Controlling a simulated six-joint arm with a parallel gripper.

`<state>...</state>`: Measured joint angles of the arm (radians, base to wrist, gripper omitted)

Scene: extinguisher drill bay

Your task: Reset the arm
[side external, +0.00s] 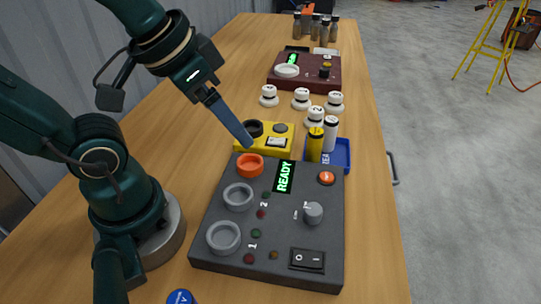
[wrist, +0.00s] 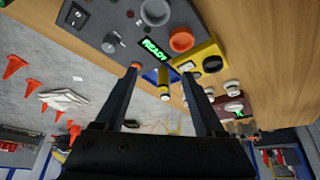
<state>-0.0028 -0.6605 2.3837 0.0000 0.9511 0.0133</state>
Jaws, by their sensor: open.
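My gripper (side external: 247,142) is in the air above the back left of the dark grey console (side external: 285,215), pointing down and to the right. In the wrist view my gripper (wrist: 161,69) shows two fingers apart with nothing held between them. The console has a green READY display (side external: 283,177), two grey round sockets, an orange ring (side external: 250,165), an orange button (side external: 326,178), a grey knob (side external: 313,212) and a black rocker switch (side external: 307,260). Whether the fingertips touch anything cannot be told.
Behind the console stand a yellow box (side external: 281,143) with a black ring and a blue tray (side external: 343,155) with a yellow and a white cylinder. Several white numbered pieces (side external: 301,98) and a dark red box (side external: 290,75) are farther back. A blue cap (side external: 181,297) is in front.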

